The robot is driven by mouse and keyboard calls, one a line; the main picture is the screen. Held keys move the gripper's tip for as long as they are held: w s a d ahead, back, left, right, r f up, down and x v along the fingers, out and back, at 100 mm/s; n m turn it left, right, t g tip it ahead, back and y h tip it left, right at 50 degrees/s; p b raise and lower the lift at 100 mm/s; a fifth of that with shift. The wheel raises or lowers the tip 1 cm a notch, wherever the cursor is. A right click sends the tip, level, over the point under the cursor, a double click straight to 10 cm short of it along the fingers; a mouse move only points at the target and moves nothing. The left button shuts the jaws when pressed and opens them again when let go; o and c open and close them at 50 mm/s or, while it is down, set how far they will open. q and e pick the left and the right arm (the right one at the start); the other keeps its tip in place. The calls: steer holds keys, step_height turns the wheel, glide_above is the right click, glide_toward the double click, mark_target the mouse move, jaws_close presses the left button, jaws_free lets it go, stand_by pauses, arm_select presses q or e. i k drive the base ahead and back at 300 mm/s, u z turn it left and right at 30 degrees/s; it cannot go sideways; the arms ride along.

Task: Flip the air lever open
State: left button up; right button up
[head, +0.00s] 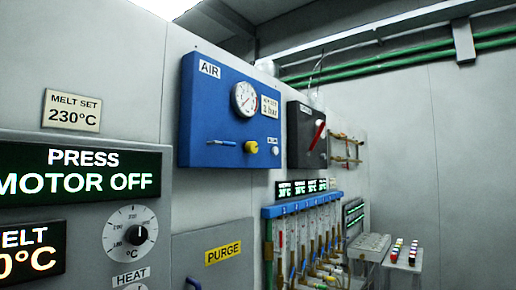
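The blue AIR panel (215,105) hangs on the grey wall in the head view, left of centre. On its lower part a thin, light-blue lever (222,143) lies about horizontal, its free end pointing left. A yellow knob (251,147) sits just right of it. Above is a round pressure gauge (245,99) with a small label plate (270,106) beside it. Neither of my grippers is in view, and nothing touches the lever.
A dark box (300,148) with a red handle (317,136) is mounted right of the panel. Below stands a blue rack (285,209) with several tubes. A grey control cabinet (95,220) fills the lower left. A PURGE label (223,253) marks a lower box. Space before the panel looks clear.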

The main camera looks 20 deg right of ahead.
mark_target(227, 144)
steer(key=z, duration=0.25)
steer(key=i, duration=0.4)
steer(key=k, duration=0.5)
steer(key=u, duration=0.55)
steer(key=k, duration=0.85)
steer(key=z, duration=0.1)
steer(key=i, duration=0.4)
steer(key=z, duration=1)
steer(key=i, duration=1.15)
steer(key=u, duration=0.1)
